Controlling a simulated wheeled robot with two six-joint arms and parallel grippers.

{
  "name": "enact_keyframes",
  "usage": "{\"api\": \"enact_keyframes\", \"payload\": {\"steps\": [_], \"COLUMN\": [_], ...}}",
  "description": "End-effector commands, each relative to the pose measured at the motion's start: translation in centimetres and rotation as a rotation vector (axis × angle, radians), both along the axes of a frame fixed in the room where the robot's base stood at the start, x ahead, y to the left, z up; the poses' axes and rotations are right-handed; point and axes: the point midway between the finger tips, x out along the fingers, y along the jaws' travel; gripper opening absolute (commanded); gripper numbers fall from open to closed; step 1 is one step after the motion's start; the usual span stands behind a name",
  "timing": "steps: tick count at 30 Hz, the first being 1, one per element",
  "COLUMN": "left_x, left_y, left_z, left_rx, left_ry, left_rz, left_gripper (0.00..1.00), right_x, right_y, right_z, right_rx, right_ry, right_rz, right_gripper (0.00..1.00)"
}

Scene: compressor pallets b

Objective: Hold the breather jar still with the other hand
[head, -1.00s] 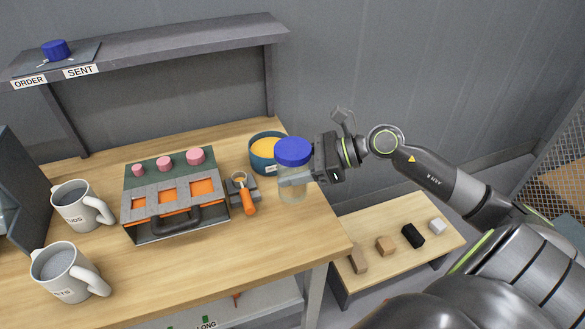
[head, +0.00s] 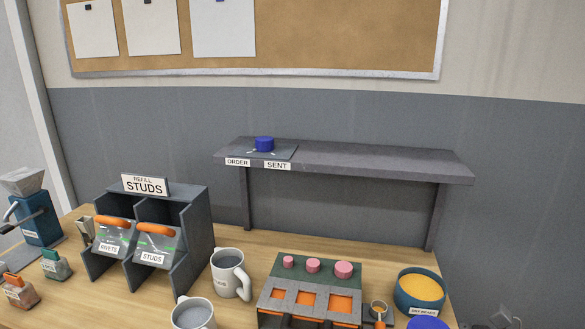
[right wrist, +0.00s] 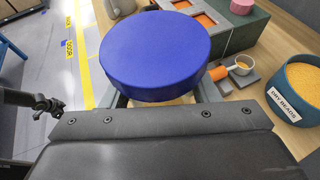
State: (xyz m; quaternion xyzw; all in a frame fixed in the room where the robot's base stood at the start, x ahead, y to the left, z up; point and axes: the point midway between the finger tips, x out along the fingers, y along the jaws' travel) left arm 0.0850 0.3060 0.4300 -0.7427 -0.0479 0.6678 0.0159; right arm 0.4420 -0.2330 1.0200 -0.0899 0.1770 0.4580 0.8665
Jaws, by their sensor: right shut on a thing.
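The breather jar has a wide blue lid (right wrist: 155,55), which fills the upper middle of the right wrist view. Its clear body is mostly hidden under the lid. My right gripper (right wrist: 163,97) is shut on the jar, with a grey finger on either side below the lid. In the head view only the top of the blue lid (head: 428,323) shows at the bottom edge, in front of the dry beads bowl (head: 420,290). My left gripper is in neither current view.
An orange-windowed fixture (head: 312,290) with pink knobs stands left of the jar, with an orange-handled scoop (head: 379,313) between. Two mugs (head: 230,273) and a studs rack (head: 190,225) stand further left. A shelf (head: 350,163) crosses above the bench, carrying a blue cap (head: 264,144).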

Motion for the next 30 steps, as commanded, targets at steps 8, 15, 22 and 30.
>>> {"api": "enact_keyframes", "payload": {"steps": [8, 15, 22, 30], "left_x": [0.0, 0.0, 0.0, 0.0], "left_y": [0.0, 0.0, 0.0, 0.0], "left_z": [0.0, 0.0, 0.0, 0.0], "left_rx": [0.000, 0.000, 0.000, 0.000], "left_ry": [0.000, 0.000, 0.000, 0.000], "left_rz": [0.000, 0.000, 0.000, 0.000], "left_gripper": [1.00, 1.00, 1.00, 1.00], "right_x": [-2.1, -2.2, -2.2, -2.0], "right_y": [3.1, 3.3, 3.3, 4.0], "right_z": [-0.3, -0.3, -0.3, -0.4], "right_rx": [0.006, 0.003, 0.003, 0.007], "right_ry": [-0.009, -0.010, -0.010, -0.009], "right_rz": [-0.018, -0.021, -0.020, 0.008], "right_gripper": [0.14, 0.14, 0.14, 0.14]}}
